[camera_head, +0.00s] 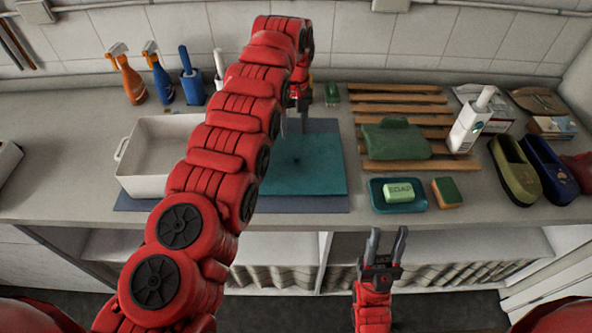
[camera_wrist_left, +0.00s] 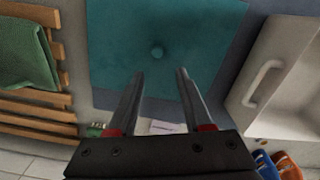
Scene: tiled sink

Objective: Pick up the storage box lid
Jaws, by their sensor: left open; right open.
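My left gripper (camera_head: 293,125) is open and empty, pointing down over the far part of the lid. Its two fingers (camera_wrist_left: 160,75) are apart in the left wrist view, with nothing between them. My right gripper (camera_head: 386,238) is open and empty in front of the counter edge.
A wooden slat rack (camera_head: 400,88) with a green cloth (camera_head: 395,138) stands to the right. Near it are a soap dish (camera_head: 408,204), a sponge (camera_head: 447,192), a white bottle (camera_head: 470,125) and shoes (camera_head: 515,168). Spray bottles (camera_head: 130,78) stand at the back left.

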